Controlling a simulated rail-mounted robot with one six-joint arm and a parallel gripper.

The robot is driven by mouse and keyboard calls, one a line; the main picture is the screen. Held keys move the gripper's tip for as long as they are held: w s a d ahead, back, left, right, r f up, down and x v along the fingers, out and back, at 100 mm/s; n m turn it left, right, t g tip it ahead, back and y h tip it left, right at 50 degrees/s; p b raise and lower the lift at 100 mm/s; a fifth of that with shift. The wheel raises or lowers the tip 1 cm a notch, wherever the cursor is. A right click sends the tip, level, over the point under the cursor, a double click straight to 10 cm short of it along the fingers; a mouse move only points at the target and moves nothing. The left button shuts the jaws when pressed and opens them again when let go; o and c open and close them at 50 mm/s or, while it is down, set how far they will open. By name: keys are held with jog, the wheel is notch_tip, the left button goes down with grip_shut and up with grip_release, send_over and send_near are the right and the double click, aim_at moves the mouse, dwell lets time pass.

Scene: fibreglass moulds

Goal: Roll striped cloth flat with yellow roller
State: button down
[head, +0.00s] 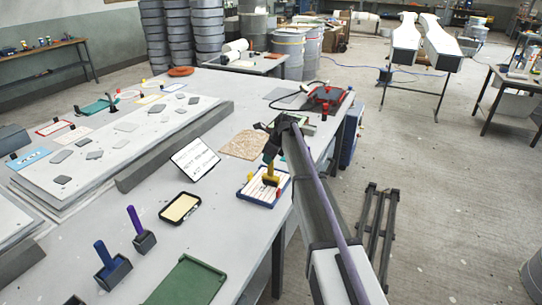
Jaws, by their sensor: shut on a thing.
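The yellow roller (271,175) stands upright below my gripper (271,160), which is shut on it. The pale striped cloth (258,192) lies in a blue-rimmed tray (268,205) near the table's right edge. The roller is over the upper right part of the cloth. I cannot tell whether its lower end touches the cloth. My gripper and the roller hide part of the cloth's far side.
Purple-handled (136,222) and blue-handled (105,255) tools stand at front left. A tan mat (244,145) lies behind the striped cloth. A long grey bar (175,147) crosses the table.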

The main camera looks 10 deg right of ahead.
jog(key=shift+s+a, duration=1.8)
jog(key=shift+a, duration=2.25)
jog(key=shift+w+d, duration=3.85)
jog(key=shift+w, duration=0.8)
jog(key=s+a, duration=0.7)
jog(key=s, duration=0.2)
jog(key=shift+s+a, duration=0.25)
jog(key=shift+a, duration=0.1)
notch_tip(320, 180, up, 6)
jog(key=p, duration=0.5)
jog(key=shift+f+p, duration=0.1)
jog(key=shift+p, duration=0.3)
jog(key=shift+w, duration=0.1)
